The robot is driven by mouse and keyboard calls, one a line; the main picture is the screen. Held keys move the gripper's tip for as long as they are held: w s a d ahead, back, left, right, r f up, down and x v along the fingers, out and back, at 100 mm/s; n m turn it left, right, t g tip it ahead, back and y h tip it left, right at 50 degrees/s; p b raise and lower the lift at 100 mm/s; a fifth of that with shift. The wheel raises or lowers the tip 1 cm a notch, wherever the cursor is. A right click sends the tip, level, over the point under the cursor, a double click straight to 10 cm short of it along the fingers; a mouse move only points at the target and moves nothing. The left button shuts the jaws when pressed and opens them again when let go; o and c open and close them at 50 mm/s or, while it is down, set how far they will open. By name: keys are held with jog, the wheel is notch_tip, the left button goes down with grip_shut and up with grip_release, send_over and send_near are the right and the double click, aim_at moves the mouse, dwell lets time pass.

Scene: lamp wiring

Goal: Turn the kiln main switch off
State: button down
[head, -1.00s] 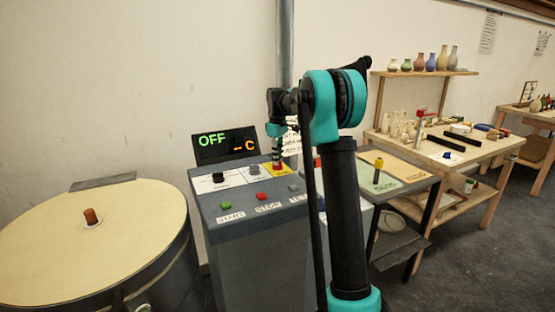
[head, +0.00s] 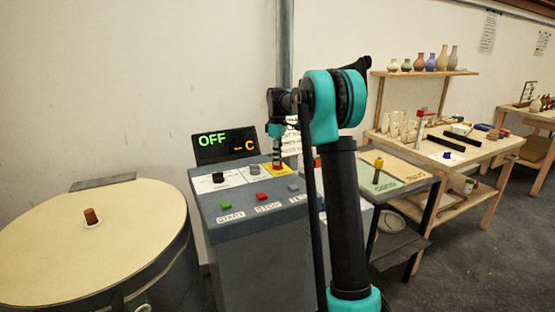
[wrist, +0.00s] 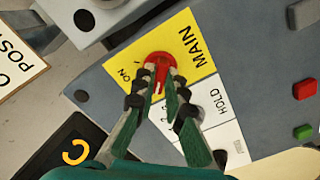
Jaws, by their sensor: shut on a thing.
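The kiln main switch is a red knob (wrist: 159,62) on a yellow plate (wrist: 190,38) marked MAIN, in the wrist view. An ON label lies to the left of the knob. Another label lower on the plate is mostly hidden behind my fingers. My gripper (wrist: 161,74) is shut on the red knob, one fingertip on each side. A pale mark shows on the knob between the fingers. In the head view my gripper (head: 277,162) points down at the yellow plate on the grey control console (head: 245,225). The console display (head: 226,145) reads OFF in green and "-- C" in orange.
Green (head: 226,205), red (head: 261,197) and grey (head: 293,187) buttons sit on the console front. A black knob (head: 218,178) and a grey HOLD selector (head: 255,169) are left of the yellow plate. The round kiln (head: 60,250) stands left; tables stand right.

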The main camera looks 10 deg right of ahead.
jog(key=c, duration=1.6)
grip_release()
jog(key=shift+r, duration=0.15)
notch_tip(320, 180, up, 12)
jog(key=shift+f, duration=0.1)
jog(key=shift+s, duration=0.1)
